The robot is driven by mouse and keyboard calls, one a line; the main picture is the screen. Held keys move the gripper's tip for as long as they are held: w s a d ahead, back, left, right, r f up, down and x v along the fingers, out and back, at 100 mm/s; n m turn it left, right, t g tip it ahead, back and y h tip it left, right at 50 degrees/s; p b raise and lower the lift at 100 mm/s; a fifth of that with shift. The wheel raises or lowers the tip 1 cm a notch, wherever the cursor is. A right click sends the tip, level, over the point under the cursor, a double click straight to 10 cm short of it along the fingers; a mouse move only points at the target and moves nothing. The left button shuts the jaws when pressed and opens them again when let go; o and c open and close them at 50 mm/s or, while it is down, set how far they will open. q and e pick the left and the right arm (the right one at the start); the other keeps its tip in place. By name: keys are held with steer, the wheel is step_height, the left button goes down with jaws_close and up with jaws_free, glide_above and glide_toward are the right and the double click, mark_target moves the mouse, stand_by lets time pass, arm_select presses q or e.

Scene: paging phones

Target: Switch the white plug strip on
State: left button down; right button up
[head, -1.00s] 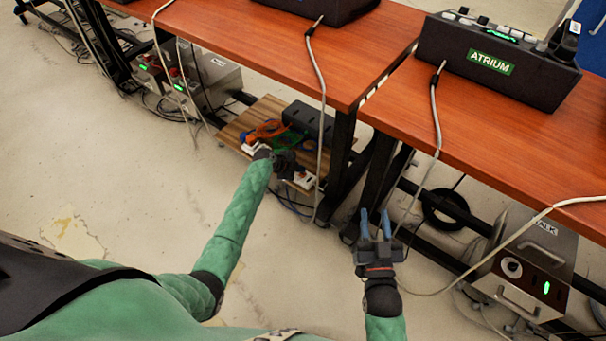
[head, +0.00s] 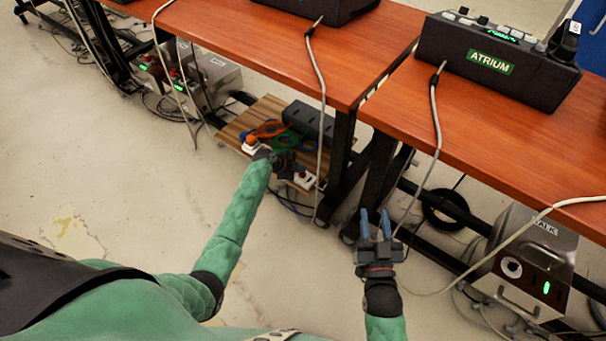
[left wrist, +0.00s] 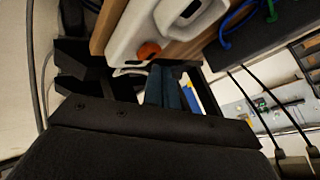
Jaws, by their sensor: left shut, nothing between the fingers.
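The white plug strip (head: 304,181) lies on a wooden board under the tables; my left gripper hides its middle in the head view. In the left wrist view the white strip (left wrist: 128,32) fills the top, with a round orange button (left wrist: 148,51) near its end. I cannot tell whether the button is lit. My left gripper (left wrist: 165,72) is shut and empty, its blue fingertips close to that end, just below the button. I cannot tell whether they touch. My right gripper (head: 376,218) is open and empty in front of the table legs.
The wooden board (head: 232,132) also carries a dark box (head: 305,118) and orange and green cables. A grey cable (head: 321,90) hangs close to my left gripper. A metal unit (head: 527,262) with a green light stands at right.

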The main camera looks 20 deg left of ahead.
mark_target(300, 175)
arm_select(q)
steer(key=shift+f, duration=0.15)
steer(key=shift+f+b, duration=0.25)
steer(key=shift+b, duration=0.3)
steer(key=shift+f, duration=0.25)
stand_by(0.5)
steer(key=shift+r, duration=0.7)
step_height(300, 175, up, 6)
steer(key=p, duration=0.4)
stand_by(0.4)
stand_by(0.4)
